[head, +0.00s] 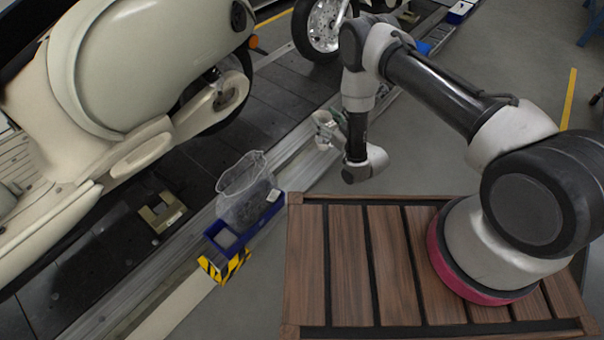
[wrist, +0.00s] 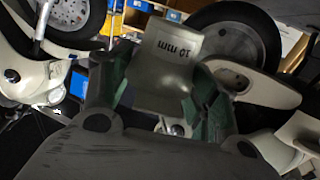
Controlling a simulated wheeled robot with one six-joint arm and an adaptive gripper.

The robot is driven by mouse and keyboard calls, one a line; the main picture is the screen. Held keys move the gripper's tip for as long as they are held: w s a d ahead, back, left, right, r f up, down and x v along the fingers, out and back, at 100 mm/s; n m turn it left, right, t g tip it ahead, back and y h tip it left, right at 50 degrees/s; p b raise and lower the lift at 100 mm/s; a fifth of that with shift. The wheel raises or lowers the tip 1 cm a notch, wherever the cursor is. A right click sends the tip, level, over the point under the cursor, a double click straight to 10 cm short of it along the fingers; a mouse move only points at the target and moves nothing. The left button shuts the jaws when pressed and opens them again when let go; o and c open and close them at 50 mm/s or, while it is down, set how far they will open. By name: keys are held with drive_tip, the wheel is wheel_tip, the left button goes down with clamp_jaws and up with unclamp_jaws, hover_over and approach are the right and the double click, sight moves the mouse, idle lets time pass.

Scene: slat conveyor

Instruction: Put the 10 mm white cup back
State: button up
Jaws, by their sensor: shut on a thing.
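The white cup (wrist: 165,62) shows in the wrist view with "10 mm" printed on it, upside down in the picture. My gripper (wrist: 158,98) is shut on it, with a greenish finger on each side of the cup. In the head view my gripper (head: 330,130) is in the air near the conveyor's edge, beyond the blue tray. The cup is small there and partly hidden by the fingers. What the cup holds cannot be seen.
A blue tray (head: 272,207) with a clear bag (head: 241,188) sits at the conveyor's side, above a yellow-black striped bracket (head: 225,266). A cream scooter (head: 150,70) stands on the dark slat conveyor (head: 95,255). A beige block (head: 162,212) lies on the slats. The wooden platform (head: 345,265) is mostly bare.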

drive_tip(key=s+a+f+n+g+y, duration=0.1)
drive_tip(key=a+f, duration=0.1)
drive_tip(key=f, duration=0.4)
drive_tip(key=s+a+f+n+g+y, duration=0.1)
drive_tip(key=s+a+f, duration=0.1)
drive_tip(key=f, duration=0.5)
drive_tip(key=s+a+f+n+y, duration=0.1)
drive_tip(key=s+a+f, duration=0.1)
drive_tip(key=f, duration=0.5)
drive_tip(key=shift+s+a+g, duration=0.25)
drive_tip(key=shift+a+g, duration=0.15)
drive_tip(key=shift+a, duration=0.05)
drive_tip(key=o, duration=1)
